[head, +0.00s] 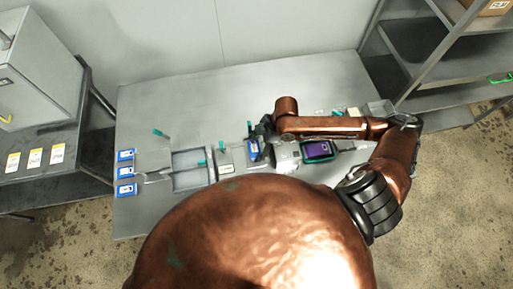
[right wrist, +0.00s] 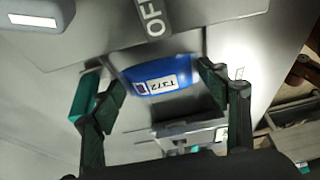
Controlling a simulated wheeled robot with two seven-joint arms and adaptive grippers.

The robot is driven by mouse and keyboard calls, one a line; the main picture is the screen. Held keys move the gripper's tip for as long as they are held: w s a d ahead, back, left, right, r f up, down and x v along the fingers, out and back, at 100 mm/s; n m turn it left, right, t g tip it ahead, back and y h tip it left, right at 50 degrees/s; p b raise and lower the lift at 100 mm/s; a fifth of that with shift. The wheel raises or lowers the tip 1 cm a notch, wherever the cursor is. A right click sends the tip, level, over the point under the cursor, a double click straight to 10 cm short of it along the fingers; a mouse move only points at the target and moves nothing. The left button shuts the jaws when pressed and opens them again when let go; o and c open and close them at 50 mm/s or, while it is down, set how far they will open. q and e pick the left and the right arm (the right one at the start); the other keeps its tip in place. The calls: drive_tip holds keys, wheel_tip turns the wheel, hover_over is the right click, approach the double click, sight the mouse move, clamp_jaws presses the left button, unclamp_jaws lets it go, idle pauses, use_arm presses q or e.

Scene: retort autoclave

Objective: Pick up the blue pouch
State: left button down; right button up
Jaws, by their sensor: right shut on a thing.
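The blue pouch (right wrist: 150,68) has a white label with dark print. In the right wrist view it lies between the two fingers of my right gripper (right wrist: 162,82), which is shut on it from both sides. In the head view the blue pouch (head: 253,151) shows small at the middle of the grey table, just under my right gripper (head: 257,137). My copper arm partly hides this area. I cannot tell whether the pouch is clear of the surface. My left gripper is not in view.
A grey tray (head: 174,171) stands on the table (head: 210,100) left of the pouch. Several blue-and-white items (head: 126,172) line the left edge. A purple-faced item (head: 317,149) lies to the right. A grey shelf rack (head: 420,45) stands right. The table's back is clear.

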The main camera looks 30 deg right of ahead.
drive_tip(key=s+d+r+p, duration=0.2)
drive_tip(key=s+r, duration=0.1)
drive_tip(key=s+d+r+p, duration=0.2)
drive_tip(key=s+r+p, duration=0.1)
drive_tip(key=s+r, duration=0.1)
drive_tip(key=s+d+r+p, duration=0.2)
drive_tip(key=s+r, duration=0.1)
drive_tip(key=shift+s+d+r+p, duration=0.2)
drive_tip(key=shift+s+d+p, duration=0.1)
drive_tip(key=shift+p, duration=0.1)
drive_tip(key=shift+s+d+r+p, duration=0.15)
drive_tip(key=shift+s+d+p, duration=0.25)
drive_tip(key=shift+s+p, duration=0.25)
drive_tip(key=w+a+r+m+t+h+b, duration=0.1)
drive_tip(key=w+a+r+m+b, duration=0.1)
drive_tip(key=w+m, duration=0.3)
drive_tip(key=w+a+r+m+t+h+b, duration=0.1)
drive_tip(key=w+r+m+b, duration=0.3)
drive_tip(key=w, duration=0.6)
drive_tip(key=w+a+r+m+t+h+b, duration=0.1)
drive_tip(key=w+a+r+m+h+b, duration=0.1)
drive_tip(key=w+m, duration=0.4)
drive_tip(key=shift+w+a+r+t+b, duration=0.3)
drive_tip(key=shift+w+a+r+b, duration=0.4)
drive_tip(key=shift+a+r, duration=0.15)
drive_tip(key=shift+s+f, duration=0.1)
